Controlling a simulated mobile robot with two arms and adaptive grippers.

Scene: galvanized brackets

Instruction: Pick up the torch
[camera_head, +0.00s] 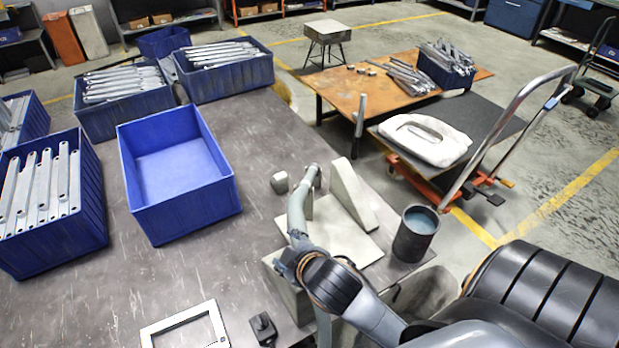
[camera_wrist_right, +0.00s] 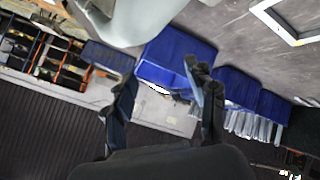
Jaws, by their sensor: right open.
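A grey-green curved tube with a metal end (camera_head: 299,215), which looks like the torch, stands by the pale brackets at the table's right side. My right arm comes in from the lower right, and my right gripper (camera_head: 288,263), small and dark, is close by the tube's lower part; whether they touch is unclear. In the right wrist view the right gripper (camera_wrist_right: 163,92) has its two dark fingers spread, with nothing held between them. A smooth pale grey-green shape at the top of that view is too close to identify. My left gripper is not in view.
An empty blue bin (camera_head: 183,175) stands on the table (camera_head: 90,290), with bins of metal bars around it. A pale triangular bracket (camera_head: 354,198), a dark cup (camera_head: 415,235), a white frame (camera_head: 150,335) and a small black object (camera_head: 263,328) are near. The table's front left is clear.

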